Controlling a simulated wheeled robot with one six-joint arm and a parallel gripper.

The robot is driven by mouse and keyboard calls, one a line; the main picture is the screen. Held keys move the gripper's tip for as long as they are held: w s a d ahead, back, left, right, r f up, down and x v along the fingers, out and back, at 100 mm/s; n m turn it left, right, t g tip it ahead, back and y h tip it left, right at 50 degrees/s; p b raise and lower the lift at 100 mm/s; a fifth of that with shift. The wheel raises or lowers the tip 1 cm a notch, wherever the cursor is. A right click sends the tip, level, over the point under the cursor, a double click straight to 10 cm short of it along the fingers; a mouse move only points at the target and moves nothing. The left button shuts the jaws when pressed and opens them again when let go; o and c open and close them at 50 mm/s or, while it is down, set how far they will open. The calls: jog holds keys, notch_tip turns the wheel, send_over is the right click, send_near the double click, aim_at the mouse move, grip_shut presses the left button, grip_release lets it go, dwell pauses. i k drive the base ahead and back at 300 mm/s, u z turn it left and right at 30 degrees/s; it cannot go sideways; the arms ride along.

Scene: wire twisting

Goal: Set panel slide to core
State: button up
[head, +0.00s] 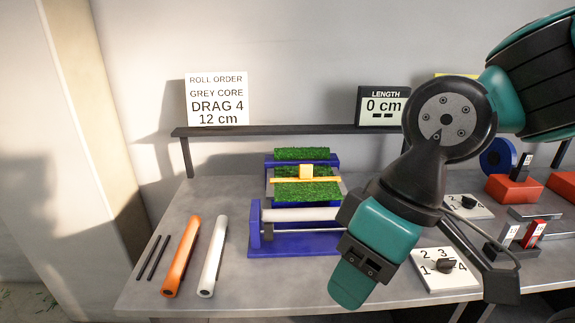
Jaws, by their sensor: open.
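My gripper (425,288) hangs at the right front, above the bench. It is open, with one teal finger on the left and a dark one on the right, and I see nothing held. A white dial panel (430,283) with numbers and a black knob lies below the gripper. A second white panel (480,208) with a knob lies behind it, partly hidden. A dark base with black and red labelled blocks (530,233) is to the right. I cannot tell which part is the panel slide, and its setting is not readable.
A blue roller frame (254,230) carries a pale roller and green turf with a yellow bar. Orange (181,255) and white (212,255) rods and thin dark rods lie left. A sign (216,99) reads grey core, drag 4, 12 cm; a length display (383,104) reads 0 cm.

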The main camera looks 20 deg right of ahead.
aim_at(305, 171)
jog(key=k, duration=0.5)
jog(key=u, duration=0.4)
jog(key=i, duration=1.2)
jog(key=z, duration=0.65)
jog(key=i, duration=0.4)
jog(key=z, duration=0.2)
